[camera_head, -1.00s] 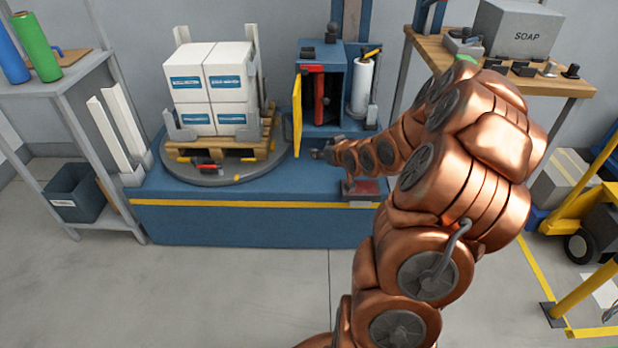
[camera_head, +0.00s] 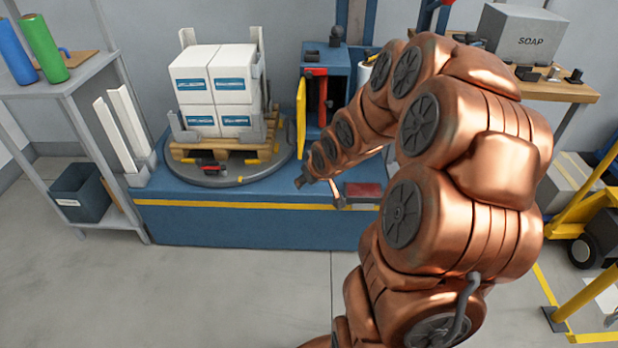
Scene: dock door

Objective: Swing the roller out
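The blue cabinet (camera_head: 338,62) of the wrapping machine stands open at the back of the blue base, its yellow door (camera_head: 301,118) swung out towards me. Inside it is an upright red part (camera_head: 322,98) with a red top bar; I cannot tell for sure whether this is the roller. A white film roll (camera_head: 365,72) beside the cabinet is mostly hidden behind my arm. My gripper (camera_head: 302,182) is low in front of the cabinet, above the blue base and below the yellow door. It looks small and dark, and I cannot see whether its fingers are apart.
A pallet (camera_head: 215,156) with white boxes (camera_head: 214,88) stands on the round turntable (camera_head: 240,180) at left. A red pad (camera_head: 362,190) lies on the base beside my wrist. A shelf is at far left, a wooden bench (camera_head: 555,92) at right. The front floor is clear.

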